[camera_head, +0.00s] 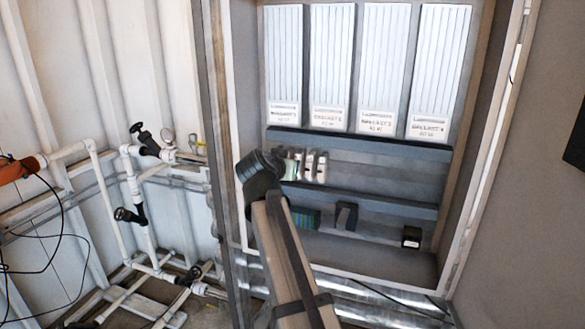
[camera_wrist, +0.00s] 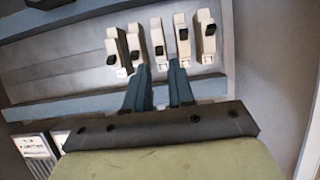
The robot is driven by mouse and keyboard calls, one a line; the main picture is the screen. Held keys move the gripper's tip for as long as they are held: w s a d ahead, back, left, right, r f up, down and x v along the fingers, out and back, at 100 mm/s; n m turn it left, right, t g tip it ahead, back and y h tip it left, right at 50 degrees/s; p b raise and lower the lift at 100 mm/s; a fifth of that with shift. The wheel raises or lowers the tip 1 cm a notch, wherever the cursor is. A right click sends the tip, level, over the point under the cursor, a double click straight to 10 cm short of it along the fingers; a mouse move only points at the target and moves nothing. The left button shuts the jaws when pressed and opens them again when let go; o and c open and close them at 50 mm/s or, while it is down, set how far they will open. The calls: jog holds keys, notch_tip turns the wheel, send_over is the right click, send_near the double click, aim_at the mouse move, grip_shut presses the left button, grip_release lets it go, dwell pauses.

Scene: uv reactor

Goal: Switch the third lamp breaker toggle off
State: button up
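A row of several white breakers with black toggles (camera_wrist: 159,50) sits on a rail in the wrist view. The wrist view looks upside down against the head view. In it, the two rightmost toggles sit higher in the picture than the others. The breakers (camera_head: 308,165) also show small in the head view, partly hidden by my arm. I cannot read any label that tells which is the third lamp breaker. My gripper (camera_wrist: 161,68) is at the breakers, its two dark fingers apart with nothing between them. The fingertips overlap the lower ends of the middle breakers; contact is unclear.
The breakers are inside an open cabinet with a raised frame (camera_head: 232,120). Ballast units (camera_head: 332,60) fill its upper part. Grey ducts (camera_head: 360,147) run above and below the breaker row. A black device (camera_head: 346,215) sits on a lower rail. White pipes (camera_head: 130,190) stand left.

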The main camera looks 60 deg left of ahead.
jog(key=shift+x, duration=2.1)
jog(key=shift+c, duration=0.2)
grip_shut()
